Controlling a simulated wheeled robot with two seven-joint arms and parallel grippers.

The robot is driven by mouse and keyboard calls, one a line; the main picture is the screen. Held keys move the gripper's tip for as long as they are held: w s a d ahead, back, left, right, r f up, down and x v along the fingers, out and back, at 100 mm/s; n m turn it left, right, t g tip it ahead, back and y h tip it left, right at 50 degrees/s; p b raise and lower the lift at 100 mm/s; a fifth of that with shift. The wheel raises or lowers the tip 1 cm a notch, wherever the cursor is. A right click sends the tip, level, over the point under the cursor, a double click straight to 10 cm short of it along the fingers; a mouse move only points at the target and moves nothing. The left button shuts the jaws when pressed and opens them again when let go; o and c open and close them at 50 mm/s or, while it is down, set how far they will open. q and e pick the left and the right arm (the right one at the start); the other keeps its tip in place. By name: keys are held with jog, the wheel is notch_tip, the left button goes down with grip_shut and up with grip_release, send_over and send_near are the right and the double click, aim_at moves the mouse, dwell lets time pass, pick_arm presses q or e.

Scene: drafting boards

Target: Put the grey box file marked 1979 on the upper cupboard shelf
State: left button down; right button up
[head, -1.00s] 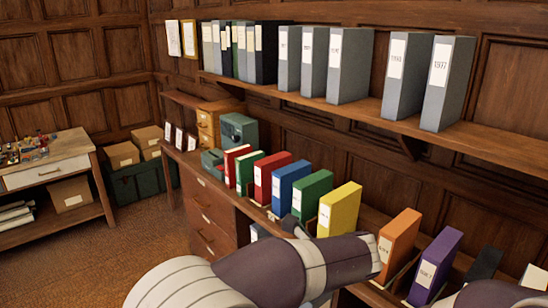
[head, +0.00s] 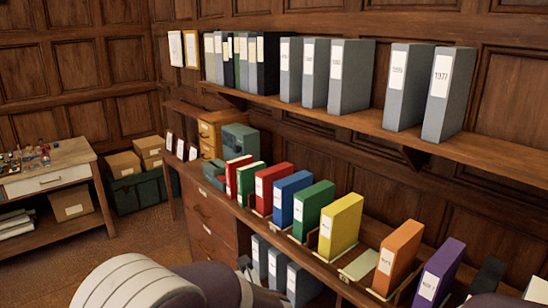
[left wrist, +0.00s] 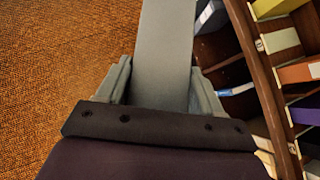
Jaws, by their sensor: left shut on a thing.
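A plain grey box (left wrist: 165,50), which looks like a grey box file, is between the fingers of my left gripper (left wrist: 162,82) in the left wrist view. The gripper is shut on it; no label on it shows, so I cannot read a year. In the head view my left arm comes in at the bottom, and its gripper (head: 245,268) is mostly cut off or hidden near the low grey files. The upper shelf (head: 365,121) carries several grey box files, with a gap between the third grey file (head: 350,78) and the one left of the 1977 file (head: 448,95).
Coloured files stand in a row on the cupboard top below, including yellow (head: 341,226) and orange (head: 398,257), with an empty slot (head: 360,264) between them. Grey files (head: 277,266) show in the cupboard underneath. Open carpet (left wrist: 50,60) lies to the left.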

pick_arm(q)
jog(key=s+a+f, duration=0.3)
jog(key=a, duration=0.4)
jog(key=s+a+f, duration=0.3)
jog(key=a, duration=0.4)
jog(key=shift+s+a+f+n, duration=0.2)
jog(key=shift+s+n, duration=0.2)
jog(key=shift+s, duration=0.1)
jog(key=shift+d, duration=0.1)
